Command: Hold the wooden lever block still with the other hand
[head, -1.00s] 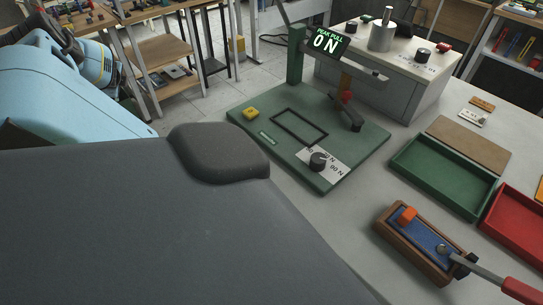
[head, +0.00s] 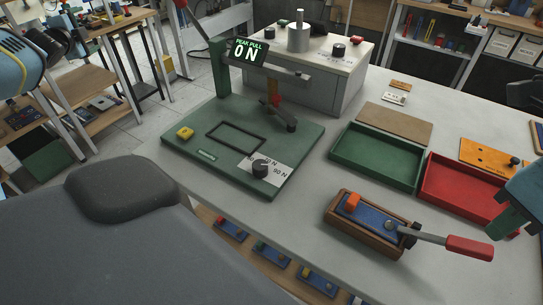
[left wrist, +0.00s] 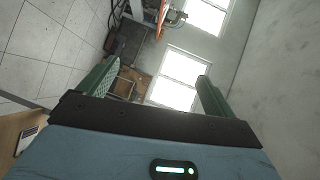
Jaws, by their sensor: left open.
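The wooden lever block (head: 337,228) sits on the light worktop at the lower right of the head view. It has a blue top, an orange piece (head: 352,202) at its left end, and a grey lever with a red handle (head: 469,247) reaching right. My right gripper (head: 506,226), with green fingers, enters from the right edge just above the red handle, apart from the block; its jaw gap does not show clearly. My left gripper (left wrist: 157,76) is open and empty in the left wrist view, pointed at the room, away from the block.
A green base (head: 180,150) with a post and "PEAK PULL 0 N" display (head: 250,52) stands behind left. A green tray (head: 376,160) and red tray (head: 455,195) lie behind the block. The worktop before and left of the block is clear.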

